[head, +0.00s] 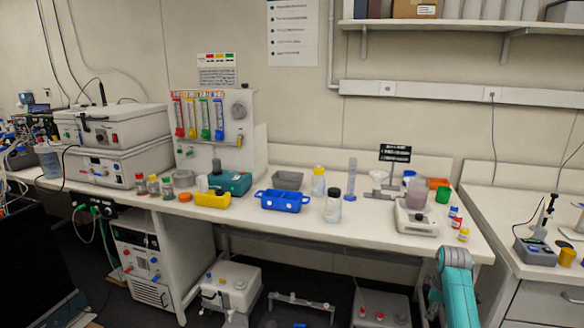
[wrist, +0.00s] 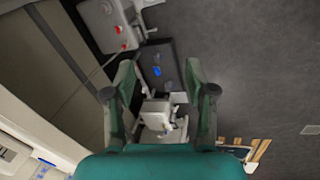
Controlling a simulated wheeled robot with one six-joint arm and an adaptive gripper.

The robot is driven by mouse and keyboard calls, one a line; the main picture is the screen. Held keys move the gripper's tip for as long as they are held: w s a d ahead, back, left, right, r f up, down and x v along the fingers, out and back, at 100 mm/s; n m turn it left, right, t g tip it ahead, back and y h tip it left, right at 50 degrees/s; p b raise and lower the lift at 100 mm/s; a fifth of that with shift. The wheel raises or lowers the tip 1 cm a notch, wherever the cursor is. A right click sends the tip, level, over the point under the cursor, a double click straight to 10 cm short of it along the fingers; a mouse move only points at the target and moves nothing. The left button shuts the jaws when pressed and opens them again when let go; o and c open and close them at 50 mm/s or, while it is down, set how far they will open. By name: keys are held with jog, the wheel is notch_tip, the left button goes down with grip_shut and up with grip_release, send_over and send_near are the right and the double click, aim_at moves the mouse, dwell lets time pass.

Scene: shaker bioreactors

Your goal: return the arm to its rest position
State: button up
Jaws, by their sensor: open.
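My gripper (wrist: 160,95) is open and empty in the wrist view. Its two green fingers stand apart, with the dark floor and some equipment beyond them. In the head view part of my teal arm (head: 458,290) shows at the lower right, in front of the bench's right end. The gripper itself cannot be made out in the head view.
The white bench (head: 350,225) carries a blue tray (head: 283,200), bottles, a balance (head: 416,221) and shaker units (head: 110,130). A second bench (head: 520,225) is at the right. The wrist view shows open dark floor (wrist: 260,70) at right.

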jog(key=s+a+f+m+t, duration=0.1)
jog(key=s+a+f, duration=0.45)
jog(key=f, duration=0.35)
jog(key=s+a+f+m+t, duration=0.2)
jog(key=s+a+f, duration=0.3)
jog(key=f, duration=0.5)
jog(key=s+a+f+m+t, duration=0.2)
jog(key=s+a+f, duration=0.15)
jog(key=s, duration=0.75)
jog(key=s+a+f+m+t, duration=0.15)
jog(key=s+a, duration=0.25)
jog(key=s, duration=0.7)
jog(key=s+a+r+m+t, duration=0.15)
jog(key=s+r, duration=0.25)
jog(key=s, duration=0.5)
jog(key=s+a+r+m+t, duration=0.1)
jog(key=s+a+r, duration=0.3)
jog(key=s, duration=0.5)
jog(key=s+r+m+t, duration=0.1)
jog(key=s+r, duration=0.5)
jog(key=r, duration=0.4)
jog(key=s+r+m+t, duration=0.2)
jog(key=s+r, duration=0.4)
jog(key=r, duration=0.5)
jog(key=shift+s+a+y, duration=0.4)
jog(key=shift+r, duration=0.1)
